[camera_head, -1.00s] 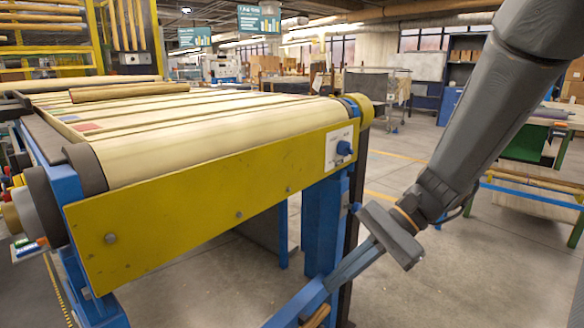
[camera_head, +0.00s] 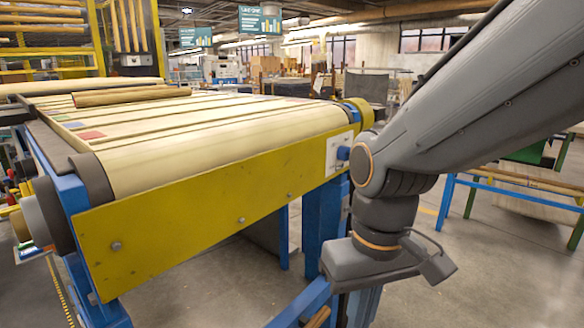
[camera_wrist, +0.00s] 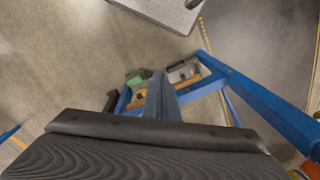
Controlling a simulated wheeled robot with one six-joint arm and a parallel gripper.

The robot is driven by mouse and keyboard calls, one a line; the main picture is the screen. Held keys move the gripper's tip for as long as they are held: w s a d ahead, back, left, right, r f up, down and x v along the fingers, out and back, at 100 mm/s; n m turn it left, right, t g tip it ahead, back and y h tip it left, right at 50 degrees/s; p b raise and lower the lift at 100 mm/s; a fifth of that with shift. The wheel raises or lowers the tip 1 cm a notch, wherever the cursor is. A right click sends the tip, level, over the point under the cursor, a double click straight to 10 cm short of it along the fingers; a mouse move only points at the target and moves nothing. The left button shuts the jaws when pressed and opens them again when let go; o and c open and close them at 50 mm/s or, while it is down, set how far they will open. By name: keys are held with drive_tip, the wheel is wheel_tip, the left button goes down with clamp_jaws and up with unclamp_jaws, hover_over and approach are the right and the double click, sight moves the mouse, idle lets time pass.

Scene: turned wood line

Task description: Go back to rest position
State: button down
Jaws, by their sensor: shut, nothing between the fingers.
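My gripper (camera_wrist: 160,82) is shut and empty. In the wrist view its two narrow grey fingers lie together over a blue frame (camera_wrist: 262,100). In the head view my gripper (camera_head: 360,306) points down in front of the conveyor's right end, under my dark grey wrist. Its fingertips are cut off by the lower edge there. The arm reaches in from the upper right.
A conveyor with a pale belt (camera_head: 240,135) and yellow side plate (camera_head: 200,225) stands close on the left. A turned wood piece (camera_head: 130,96) lies across it. A blue and green bench (camera_head: 520,180) stands at right. Bare concrete floor (camera_head: 480,265) shows between.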

drive_tip(key=d+r+m+p, duration=0.3)
drive_tip(key=d+r+p, duration=0.6)
drive_tip(key=p, duration=0.9)
drive_tip(key=shift+s+d+r+h+p, duration=0.15)
drive_tip(key=shift+d+r+h+p, duration=0.2)
drive_tip(key=shift+r, duration=0.75)
drive_tip(key=shift+a, duration=0.1)
